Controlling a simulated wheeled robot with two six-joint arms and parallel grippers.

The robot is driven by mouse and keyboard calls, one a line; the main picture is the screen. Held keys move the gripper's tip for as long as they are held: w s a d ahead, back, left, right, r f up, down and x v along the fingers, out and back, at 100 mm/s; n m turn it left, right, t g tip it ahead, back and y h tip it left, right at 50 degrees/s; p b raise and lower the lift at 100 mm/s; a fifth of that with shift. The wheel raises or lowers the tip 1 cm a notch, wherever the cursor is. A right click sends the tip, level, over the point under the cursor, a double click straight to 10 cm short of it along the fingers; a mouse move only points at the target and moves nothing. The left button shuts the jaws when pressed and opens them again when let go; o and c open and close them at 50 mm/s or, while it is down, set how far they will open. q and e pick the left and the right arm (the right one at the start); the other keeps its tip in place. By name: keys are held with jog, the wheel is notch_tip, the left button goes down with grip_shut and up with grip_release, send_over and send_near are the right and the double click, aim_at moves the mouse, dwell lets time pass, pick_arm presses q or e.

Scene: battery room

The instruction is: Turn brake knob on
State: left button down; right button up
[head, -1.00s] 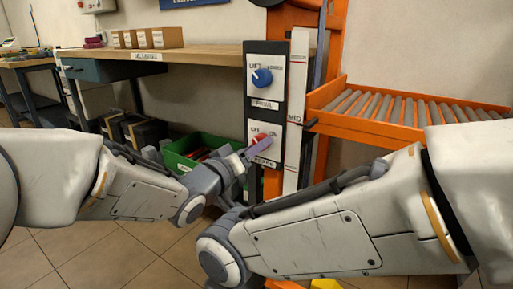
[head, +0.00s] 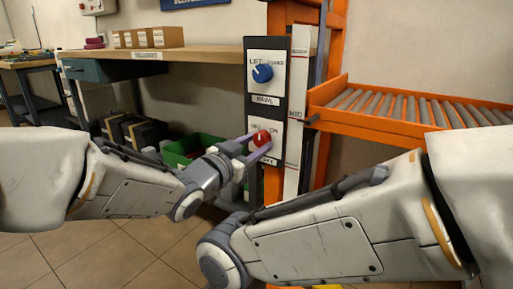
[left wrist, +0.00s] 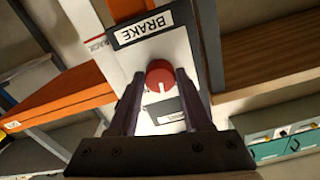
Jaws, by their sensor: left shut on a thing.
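The red brake knob (head: 263,136) sits on the lower white plate of the dark control panel (head: 249,103), with small OFF and ON labels above it. My left gripper (head: 258,147) is shut on the knob, one finger on each side. In the left wrist view the knob (left wrist: 160,74) shows between the two finger ends (left wrist: 159,82), with a pale mark on its face towards the bottom of the picture. The BRAKE label (left wrist: 145,28) appears upside down there. My right arm crosses the lower right, but its gripper does not show clearly.
A blue lift knob (head: 262,74) is on the plate above. An orange roller conveyor (head: 400,104) stands to the right of the panel. A workbench (head: 190,56) with small boxes and a green crate (head: 205,142) are to the left.

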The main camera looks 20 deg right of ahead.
pick_arm(q)
jog(key=m, duration=0.1)
jog(key=m+b, duration=0.1)
jog(key=m, duration=0.1)
jog(key=m+b, duration=0.1)
jog(key=shift+w+a+f, duration=0.15)
jog(key=shift+f, duration=0.1)
jog(key=shift+r+m+b, duration=0.1)
jog(key=shift+m+b, duration=0.5)
jog(key=shift+m, duration=1)
jog(key=shift+w+a, duration=0.1)
jog(key=shift+c, duration=1.7)
grip_release()
jog(key=shift+r, duration=0.1)
jog(key=shift+r, duration=0.1)
